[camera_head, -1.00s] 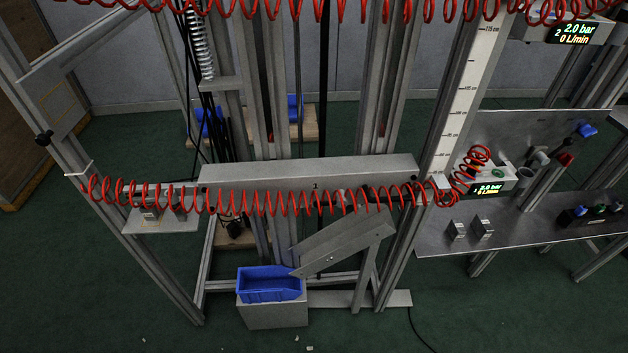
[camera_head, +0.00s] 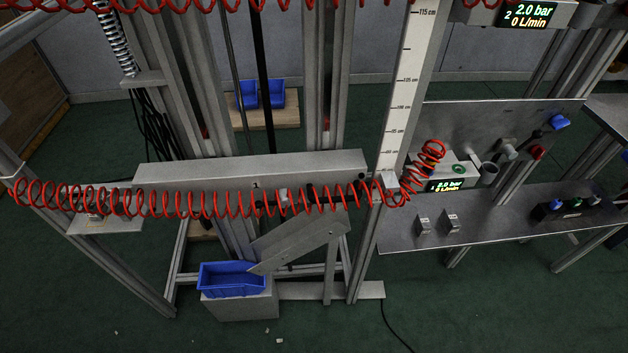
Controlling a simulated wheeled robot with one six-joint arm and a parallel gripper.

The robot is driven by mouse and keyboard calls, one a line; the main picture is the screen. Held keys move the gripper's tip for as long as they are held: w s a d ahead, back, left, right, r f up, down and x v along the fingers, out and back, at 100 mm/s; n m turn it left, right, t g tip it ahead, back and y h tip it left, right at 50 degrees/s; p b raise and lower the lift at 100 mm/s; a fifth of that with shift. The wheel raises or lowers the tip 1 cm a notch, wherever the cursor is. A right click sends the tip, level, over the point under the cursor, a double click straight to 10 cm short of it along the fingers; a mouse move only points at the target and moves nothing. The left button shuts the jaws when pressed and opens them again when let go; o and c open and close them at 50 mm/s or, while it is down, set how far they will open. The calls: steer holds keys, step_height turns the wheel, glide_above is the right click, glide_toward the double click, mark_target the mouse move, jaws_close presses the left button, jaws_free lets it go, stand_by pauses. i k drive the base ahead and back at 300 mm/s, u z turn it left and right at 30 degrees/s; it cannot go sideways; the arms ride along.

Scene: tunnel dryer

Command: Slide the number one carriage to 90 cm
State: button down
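A lower carriage, likely number one, has a long grey beam (camera_head: 240,180) across the frame and a display box (camera_head: 450,182) at its right reading 2.0 bar and 0 L/min; I cannot read a number on it. A white vertical scale (camera_head: 406,75) runs up the post, marked from about 90 to 115 cm. A small grey block (camera_head: 387,182) sits at the post level with the lower carriage, below the 90 cm mark. An upper carriage's display box (camera_head: 523,14) is marked 2. My gripper is not in view.
A red coiled hose (camera_head: 165,205) hangs along the lower beam. Blue bins stand low in front (camera_head: 232,279) and behind (camera_head: 259,95). A sloped chute (camera_head: 300,240) leans beside the front bin. A metal shelf (camera_head: 480,232) with small blocks lies right. Green floor in front is mostly clear.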

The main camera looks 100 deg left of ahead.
mark_target(292, 171)
steer(key=z, duration=0.2)
steer(key=k, duration=0.55)
steer(key=u, duration=0.75)
steer(key=k, duration=0.65)
steer(key=u, duration=0.3)
